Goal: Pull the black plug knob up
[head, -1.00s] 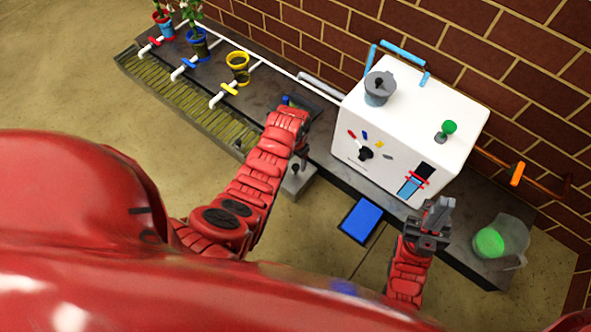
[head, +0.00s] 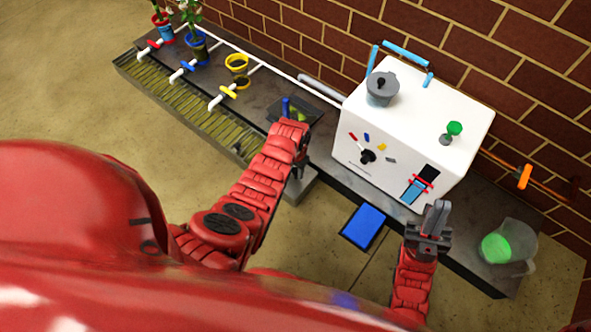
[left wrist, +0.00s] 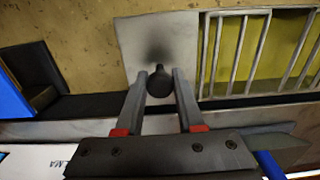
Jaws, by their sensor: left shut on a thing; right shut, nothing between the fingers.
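The black plug knob (left wrist: 160,84) is a dark round knob, seen between the fingertips in the left wrist view. Behind it is a pale grey metal plate (left wrist: 184,36) with a dark shadow. My left gripper (left wrist: 160,80) is shut on the knob; its two fingers touch the knob from either side. In the head view my left gripper (head: 297,172) is over the small grey block (head: 297,191) at the bench's front edge, and the knob is mostly hidden there. I cannot tell how far the knob is raised. My right gripper (head: 436,212) is shut and empty, in front of the white machine.
The white machine (head: 445,105) carries a grey pot (head: 381,93) and a green knob (head: 454,128). A clear jug with green content (head: 496,248) stands right. A blue pad (head: 364,226) lies in front. A slatted drain (head: 180,105), taps and pots are left.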

